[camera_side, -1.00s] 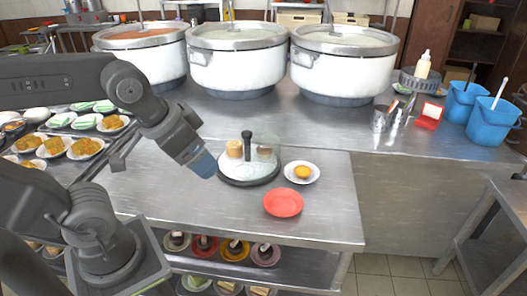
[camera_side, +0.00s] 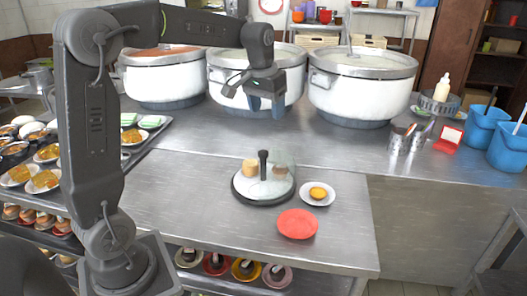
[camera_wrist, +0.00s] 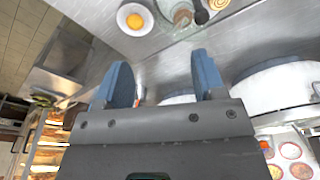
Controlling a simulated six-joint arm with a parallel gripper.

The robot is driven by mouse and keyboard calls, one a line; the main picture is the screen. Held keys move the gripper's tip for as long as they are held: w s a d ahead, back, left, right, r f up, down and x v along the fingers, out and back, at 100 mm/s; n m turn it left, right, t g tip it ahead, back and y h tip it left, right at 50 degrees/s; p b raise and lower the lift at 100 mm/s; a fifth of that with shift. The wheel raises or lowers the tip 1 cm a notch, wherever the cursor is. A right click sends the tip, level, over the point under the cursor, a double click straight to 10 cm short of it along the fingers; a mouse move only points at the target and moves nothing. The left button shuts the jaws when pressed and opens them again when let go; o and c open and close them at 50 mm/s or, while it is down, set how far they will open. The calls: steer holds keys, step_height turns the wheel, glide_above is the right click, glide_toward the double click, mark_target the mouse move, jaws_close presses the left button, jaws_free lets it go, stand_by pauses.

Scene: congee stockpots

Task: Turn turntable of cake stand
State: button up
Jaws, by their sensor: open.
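The cake stand (camera_side: 244,196) sits on the steel table, with a dark round base, a clear cover and a black upright knob (camera_side: 263,161). Small tan items show under the cover. Its turntable's details are too small to tell. In the wrist view the stand (camera_wrist: 180,14) is cut off at the top edge. My gripper (camera_side: 265,106) points down in front of the middle pot in the side view, above and well apart from the stand. Its two blue fingers are spread and empty in the wrist view (camera_wrist: 160,72).
A white plate with a yellow item (camera_side: 318,194) and a red plate (camera_side: 297,224) lie right of the stand. Three large pots, including the right one (camera_side: 360,94), stand behind. A tray of dishes (camera_side: 108,150) is at left. The table left of the stand is clear.

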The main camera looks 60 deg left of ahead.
steer(key=n+g, duration=0.2)
glide_above(263, 152)
step_height(263, 152, down, 7)
steer(key=shift+h, duration=0.3)
step_height(263, 152, down, 14)
steer(key=shift+r, duration=0.1)
steer(key=shift+c, duration=0.2)
jaws_close()
